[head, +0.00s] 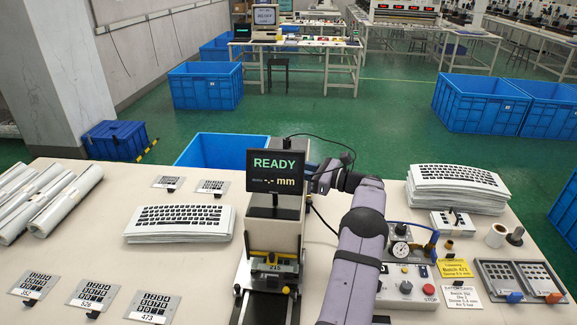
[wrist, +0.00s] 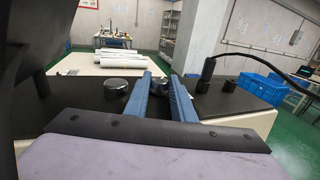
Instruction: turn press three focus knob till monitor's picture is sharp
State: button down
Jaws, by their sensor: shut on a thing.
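Press three's monitor (head: 275,172) stands on the press (head: 272,235) at front centre. Its screen shows a green READY and a "-.- mm" line, both readable in the head view. My gripper (wrist: 159,78) has its blue fingers closed around a small dark knob (wrist: 158,86) on the black top of the housing (wrist: 70,102) in the wrist view. The knob is mostly hidden between the fingers; I see no label on it. In the head view my arm reaches in from the right, and its fingertips are hidden behind the monitor.
A silver-topped round cap (wrist: 116,86) sits left of the fingers. A plug with a black cable (wrist: 208,70) stands to their right. The control box (head: 405,285) with gauge and buttons is right of my arm. A keypad film stack (head: 180,223) lies left of the press.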

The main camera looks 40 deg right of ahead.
jog(key=shift+r+m+t+h, duration=0.15)
jog(key=shift+m+t+h, duration=0.15)
jog(key=shift+m+h, duration=0.3)
jog(key=c, duration=1.5)
grip_release()
jog(key=shift+s, duration=0.1)
jog(key=shift+s+d+f, duration=0.2)
jog(key=shift+s+d, duration=0.05)
jog(key=shift+s, duration=0.25)
jog(key=b+v, duration=0.2)
jog(key=v, duration=0.2)
jog(key=shift+s, duration=0.25)
jog(key=shift+b+v, duration=0.3)
jog(key=shift+v, duration=0.5)
jog(key=shift+r, duration=0.15)
